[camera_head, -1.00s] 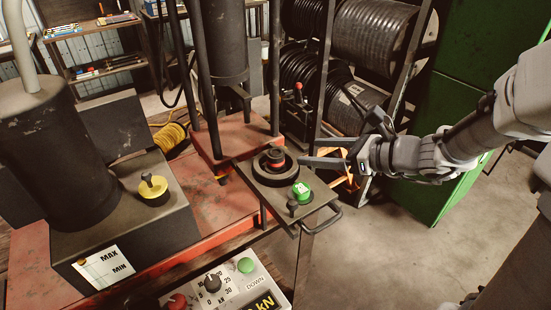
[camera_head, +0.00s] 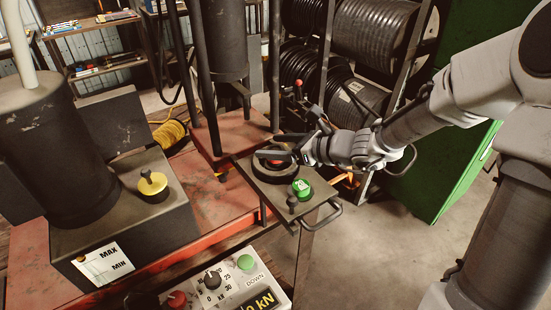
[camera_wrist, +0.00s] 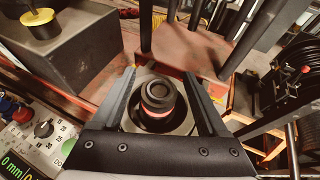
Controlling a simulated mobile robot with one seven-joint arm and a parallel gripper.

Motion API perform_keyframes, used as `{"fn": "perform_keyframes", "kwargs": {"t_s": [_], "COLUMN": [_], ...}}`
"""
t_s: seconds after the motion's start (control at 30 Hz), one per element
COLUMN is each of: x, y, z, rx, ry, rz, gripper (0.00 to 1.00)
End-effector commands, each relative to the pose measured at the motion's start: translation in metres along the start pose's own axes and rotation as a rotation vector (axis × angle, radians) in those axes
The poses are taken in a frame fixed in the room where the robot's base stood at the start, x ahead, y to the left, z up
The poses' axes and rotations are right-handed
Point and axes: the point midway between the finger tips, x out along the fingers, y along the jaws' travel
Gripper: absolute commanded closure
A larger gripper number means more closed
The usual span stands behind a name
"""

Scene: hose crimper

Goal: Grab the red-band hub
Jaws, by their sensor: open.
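The red-band hub (camera_wrist: 157,96) is a dark, round, stepped piece with a red band, seen from above in the wrist view. It sits upright on a wider black ring on the small metal shelf (camera_head: 268,191) of the press. In the head view my gripper (camera_head: 273,156) is over the ring and hides most of the hub. My gripper is open; in the wrist view its two fingers (camera_wrist: 160,88) stand to the left and right of the hub, with visible gaps on both sides.
A green-capped piece (camera_head: 301,188) and a small dark knob (camera_head: 292,203) stand on the shelf near its front edge. The press's upright rods (camera_head: 275,65) rise just behind. A hose rack (camera_head: 365,50) stands behind my arm. A control panel (camera_head: 235,285) is below.

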Motion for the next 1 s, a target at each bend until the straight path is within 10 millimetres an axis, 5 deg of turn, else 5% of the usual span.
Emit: {"fn": "perform_keyframes", "kwargs": {"t_s": [0.13,0.57,1.0], "x": [-0.0003,-0.0008,-0.001], "y": [-0.0002,-0.0004,-0.0002], "z": [0.0001,-0.0011,-0.0044], "rx": [0.0,0.0,0.003], "ry": [0.0,0.003,0.009], "rz": [0.0,-0.001,-0.002], "gripper": [0.25,1.0,1.0]}}
